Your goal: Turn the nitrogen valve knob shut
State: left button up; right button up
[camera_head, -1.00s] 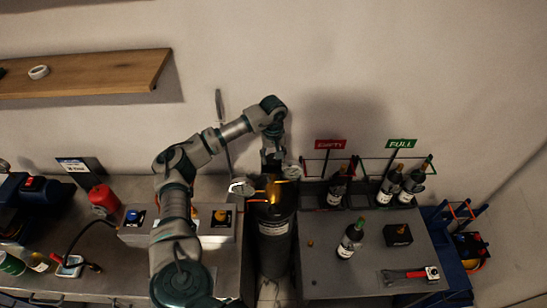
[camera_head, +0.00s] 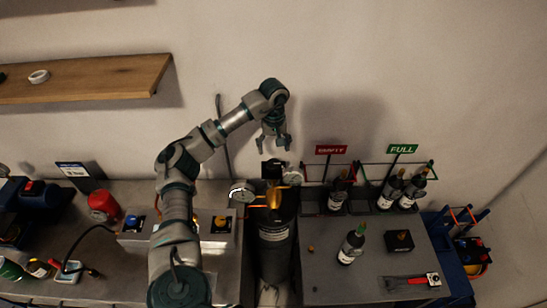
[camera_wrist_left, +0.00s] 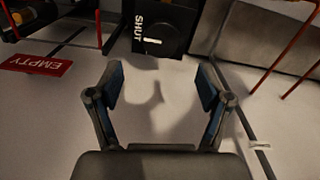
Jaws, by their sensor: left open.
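The nitrogen cylinder (camera_head: 275,258) stands dark and upright between two benches, with an orange-brass fitting (camera_head: 273,198) on top. Above the fitting, a small black valve plate (camera_head: 272,168) shows in the head view. The left wrist view shows this plate (camera_wrist_left: 180,18) with the word SHUT and a round black knob (camera_wrist_left: 165,43). A white mark on the knob lies close to the SHUT lettering. My left gripper (camera_head: 273,146) is open and empty, above and apart from the plate. Its spread fingers (camera_wrist_left: 160,92) show in the wrist view, with the knob beyond them. My right gripper is not in view.
Round gauges (camera_head: 242,191) flank the fitting. The right bench (camera_head: 330,275) holds bottles, EMPTY (camera_head: 331,150) and FULL (camera_head: 402,149) signs, wire racks and a red-handled tool (camera_head: 410,281). A wooden shelf (camera_head: 90,77) hangs at upper left.

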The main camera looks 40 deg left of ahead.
aim_at(273, 161)
pick_arm(q)
jog(key=r, duration=0.4)
jog(key=shift+a+r, duration=0.3)
jog(key=shift+d, duration=0.1)
